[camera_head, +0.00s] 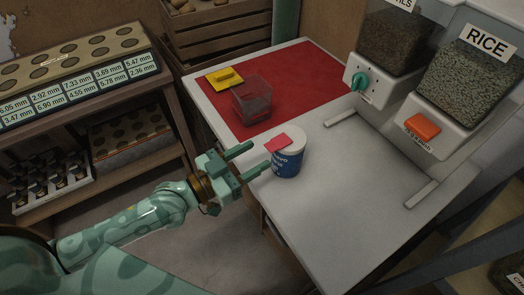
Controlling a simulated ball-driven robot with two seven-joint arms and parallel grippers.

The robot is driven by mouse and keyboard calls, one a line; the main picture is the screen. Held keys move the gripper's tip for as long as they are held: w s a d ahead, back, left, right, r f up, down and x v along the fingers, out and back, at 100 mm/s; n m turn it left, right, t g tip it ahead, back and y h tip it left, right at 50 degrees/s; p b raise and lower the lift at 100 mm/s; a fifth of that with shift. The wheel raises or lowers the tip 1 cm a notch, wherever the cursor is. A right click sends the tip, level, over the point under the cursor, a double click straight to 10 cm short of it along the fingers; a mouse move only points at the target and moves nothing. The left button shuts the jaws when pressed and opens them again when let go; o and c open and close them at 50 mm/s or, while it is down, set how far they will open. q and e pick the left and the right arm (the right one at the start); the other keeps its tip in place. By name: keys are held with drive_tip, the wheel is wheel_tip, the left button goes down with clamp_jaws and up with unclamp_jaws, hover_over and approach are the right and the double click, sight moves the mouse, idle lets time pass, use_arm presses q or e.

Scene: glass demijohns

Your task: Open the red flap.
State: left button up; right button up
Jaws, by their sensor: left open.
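A blue and white tub (288,162) stands upright near the left edge of the table, with a white lid (292,137). A small red flap (278,143) lies across the left part of the lid and looks closed. My left gripper (260,155) is open and empty, just left of the tub. Its two fingers point toward the tub, and the nearer fingertip is close to the tub's side; I cannot tell if they touch. My right gripper is not in view.
A clear box (251,100) and a yellow block (225,77) stand on the red mat (303,65) behind the tub. The rice dispenser (466,80) with an orange-red part (422,126) stands at the right. The front of the white table (350,220) is clear.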

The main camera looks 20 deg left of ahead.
sight(278, 143)
use_arm(q)
drive_tip(key=shift+x, duration=1.55)
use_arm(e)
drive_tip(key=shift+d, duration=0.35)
